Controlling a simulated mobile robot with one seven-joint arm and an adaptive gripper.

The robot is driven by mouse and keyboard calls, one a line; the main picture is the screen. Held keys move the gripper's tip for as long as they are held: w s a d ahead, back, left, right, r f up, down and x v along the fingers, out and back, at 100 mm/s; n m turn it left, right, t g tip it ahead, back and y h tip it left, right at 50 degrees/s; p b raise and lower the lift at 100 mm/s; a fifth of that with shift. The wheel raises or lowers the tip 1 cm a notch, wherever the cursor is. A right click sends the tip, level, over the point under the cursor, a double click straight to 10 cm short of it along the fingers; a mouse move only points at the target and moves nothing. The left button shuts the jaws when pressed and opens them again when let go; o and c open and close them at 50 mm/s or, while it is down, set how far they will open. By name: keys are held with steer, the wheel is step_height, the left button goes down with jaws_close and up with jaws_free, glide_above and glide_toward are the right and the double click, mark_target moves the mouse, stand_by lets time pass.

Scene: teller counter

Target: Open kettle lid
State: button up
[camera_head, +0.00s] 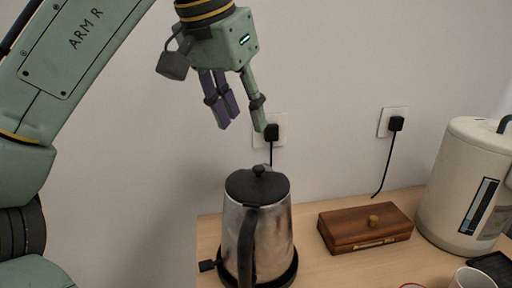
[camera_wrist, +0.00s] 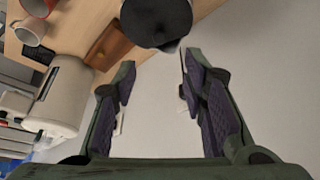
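The kettle (camera_head: 275,228) is silver metal with a black handle and stands upright on its black base on the wooden counter. Its black lid (camera_head: 257,187), with a small knob on top, sits on the kettle and looks closed. In the wrist view the dark lid (camera_wrist: 157,18) shows at the top, beyond the fingertips. My gripper (camera_head: 243,127) is above the kettle, clear of the lid, with its fingers pointing down. In the wrist view my gripper (camera_wrist: 157,92) has its fingers apart with nothing between them.
A brown wooden box (camera_head: 365,228) with a knob lies right of the kettle. A large cream water dispenser (camera_head: 466,185) and a white cup (camera_head: 472,279) are farther right. Plugs with cords sit in wall sockets (camera_head: 393,122) behind. The wall is close behind the counter.

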mark_target(258, 167)
steer(key=x, duration=1)
steer(key=shift+f, duration=0.35)
steer(key=shift+c, duration=0.3)
jaws_close()
